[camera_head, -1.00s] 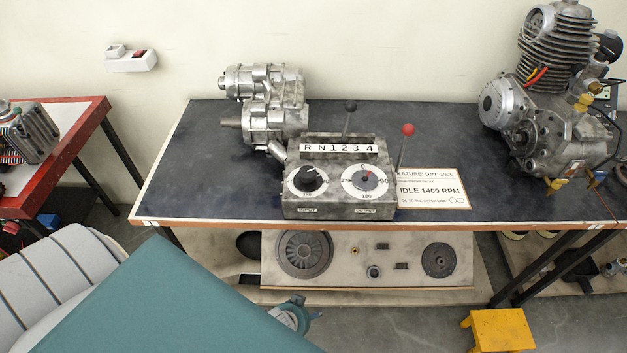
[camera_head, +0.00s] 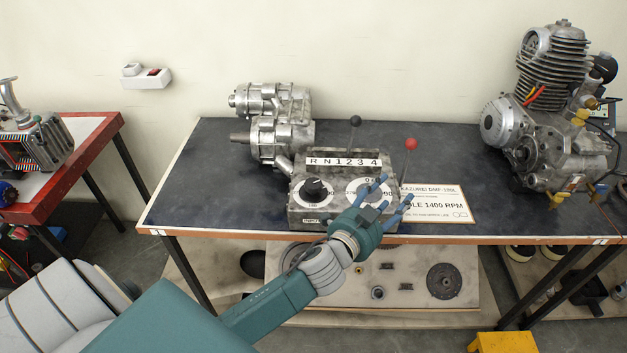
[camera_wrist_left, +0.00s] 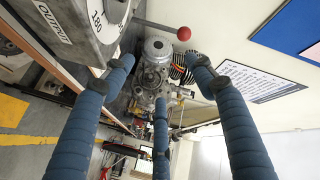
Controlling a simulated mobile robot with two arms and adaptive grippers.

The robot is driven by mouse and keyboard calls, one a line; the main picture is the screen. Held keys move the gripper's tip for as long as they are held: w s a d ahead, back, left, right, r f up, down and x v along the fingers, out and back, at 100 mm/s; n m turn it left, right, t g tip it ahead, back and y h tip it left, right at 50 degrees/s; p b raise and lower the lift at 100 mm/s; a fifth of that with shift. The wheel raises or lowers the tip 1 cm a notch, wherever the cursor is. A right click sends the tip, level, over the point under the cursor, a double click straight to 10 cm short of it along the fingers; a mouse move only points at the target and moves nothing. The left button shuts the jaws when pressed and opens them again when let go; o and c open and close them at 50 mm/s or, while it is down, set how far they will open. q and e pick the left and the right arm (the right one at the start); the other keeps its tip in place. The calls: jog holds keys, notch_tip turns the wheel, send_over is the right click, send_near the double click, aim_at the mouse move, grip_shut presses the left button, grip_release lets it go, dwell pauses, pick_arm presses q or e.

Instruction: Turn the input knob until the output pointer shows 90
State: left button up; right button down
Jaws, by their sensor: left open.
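The grey metal gearbox control box (camera_head: 300,217) stands near the front edge of the dark bench. Its black input knob (camera_head: 314,188) sits on a white dial at the left of its front face. The output dial (camera_head: 358,186) is at the right of that face; my left gripper hides much of it, and I cannot read its pointer. My left gripper (camera_head: 392,200) is open and empty, in front of the box's right side, with its fingers spread. In the left wrist view the box's "OUTPUT" label (camera_wrist_left: 53,23) shows at upper left, beside the fingers. My right gripper is not in view.
A red-knobbed lever (camera_head: 411,144) and a black-knobbed lever (camera_head: 355,120) rise near the box. A white sign (camera_head: 445,204) lies to its right, partly behind the fingers. A finned engine (camera_head: 550,120) stands at the right.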

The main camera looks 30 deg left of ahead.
pick_arm(q)
jog(key=w+d+r+m+g+h, duration=0.2)
jog(key=w+d+r+m+h, duration=0.1)
jog(key=d+r+m+h, duration=1.25)
jog(key=m+g+y, duration=1.1)
jog(key=g+y, duration=0.4)
jog(key=y, duration=0.2)
send_over(313, 182)
notch_tip(313, 182, down, 8)
notch_tip(313, 182, down, 11)
jog(key=shift+r+p, duration=0.1)
jog(key=shift+p, duration=0.65)
